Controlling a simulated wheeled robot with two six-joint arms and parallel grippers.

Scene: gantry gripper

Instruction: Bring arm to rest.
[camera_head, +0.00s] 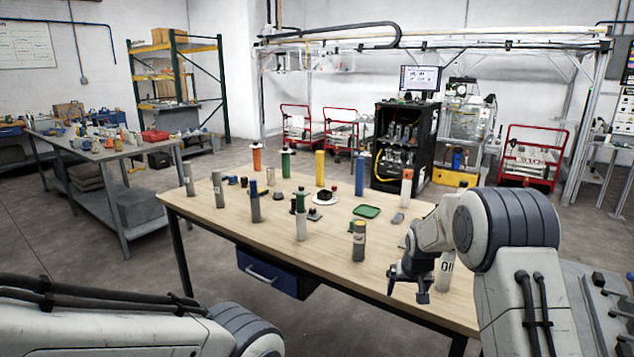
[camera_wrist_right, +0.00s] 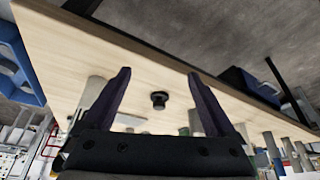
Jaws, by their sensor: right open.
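My right arm comes in from the right of the head view. Its gripper (camera_head: 408,288) hangs over the right front part of the wooden table (camera_head: 215,232). In the right wrist view the two dark fingers of the right gripper (camera_wrist_right: 158,88) stand wide apart with nothing held between them. A small black knob-like thing (camera_wrist_right: 159,99) shows beyond the fingers, apart from them. A white cylinder marked with dark characters (camera_head: 444,270) stands just right of the gripper in the head view. My left arm shows at the lower left, but its gripper is out of view.
Several cylinders stand on the table, among them a grey one (camera_head: 359,241) and a white and green one (camera_head: 301,217). A blue drawer (camera_head: 268,272) hangs below the front edge.

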